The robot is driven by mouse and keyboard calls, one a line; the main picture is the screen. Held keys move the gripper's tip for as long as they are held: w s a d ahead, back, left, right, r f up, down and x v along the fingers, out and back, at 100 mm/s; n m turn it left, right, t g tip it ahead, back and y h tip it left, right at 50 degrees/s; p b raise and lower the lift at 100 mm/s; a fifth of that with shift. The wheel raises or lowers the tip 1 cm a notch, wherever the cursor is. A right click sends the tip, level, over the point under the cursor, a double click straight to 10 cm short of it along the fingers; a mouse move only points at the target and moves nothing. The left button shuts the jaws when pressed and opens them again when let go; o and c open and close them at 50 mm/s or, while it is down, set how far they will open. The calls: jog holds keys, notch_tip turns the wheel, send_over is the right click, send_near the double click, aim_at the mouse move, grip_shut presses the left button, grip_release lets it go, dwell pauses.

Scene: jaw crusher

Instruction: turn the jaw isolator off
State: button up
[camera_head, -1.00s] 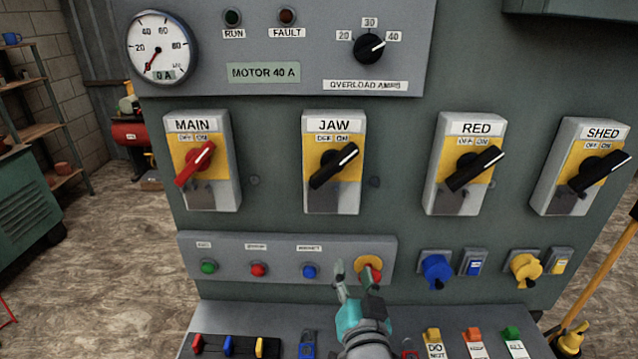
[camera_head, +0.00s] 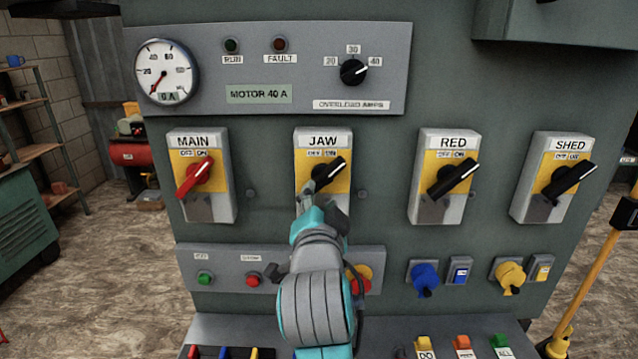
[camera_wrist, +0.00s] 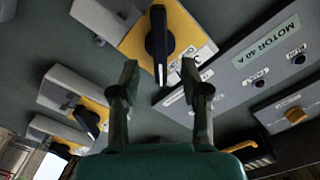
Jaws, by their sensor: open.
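The JAW isolator (camera_head: 323,147) is a grey box with a yellow plate and a black rotary handle (camera_head: 330,173). The handle slants up to the right, toward the ON side. In the wrist view the handle (camera_wrist: 158,45) lies just beyond and between the fingertips. My gripper (camera_head: 308,192) is in front of the lower part of the JAW box, open and empty. Its two fingers (camera_wrist: 158,80) stand apart on either side of the handle's line; I cannot tell whether either touches it. My arm hides the lower part of the box.
The MAIN isolator (camera_head: 210,211) with a red handle is to the left. A button strip (camera_head: 225,257) runs below, partly hidden by my arm. The ammeter (camera_head: 166,70) reads about zero.

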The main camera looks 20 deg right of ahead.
aim_at(320, 184)
jog(key=x, duration=0.7)
jog(key=shift+w+d, duration=0.1)
jog(key=shift+w, duration=0.2)
grip_shut()
